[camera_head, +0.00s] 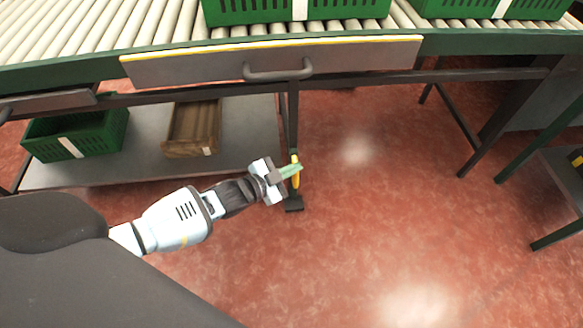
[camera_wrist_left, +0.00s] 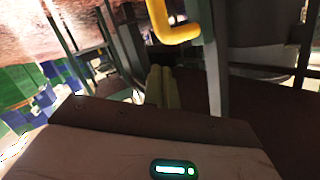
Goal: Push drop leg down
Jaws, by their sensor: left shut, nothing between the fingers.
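The drop leg (camera_head: 293,125) is a dark upright post under the front edge of the conveyor, with a black foot (camera_head: 293,203) low near the red floor. A yellow handle (camera_head: 297,179) is on the leg, and it also shows large at the top of the left wrist view (camera_wrist_left: 178,32). My left gripper (camera_head: 291,171) is shut and empty, its greenish fingers overlapping the yellow handle in the head view. In the left wrist view the shut fingertips (camera_wrist_left: 160,75) lie below the handle; whether they touch it I cannot tell. My right gripper is not in view.
A grey drop panel (camera_head: 200,65) with a yellow edge and a dark bar handle (camera_head: 277,76) is above the leg. A low shelf (camera_head: 245,130) holds a green crate (camera_head: 115,130) and a wooden box (camera_head: 178,149). The floor (camera_head: 390,190) right of the leg is clear.

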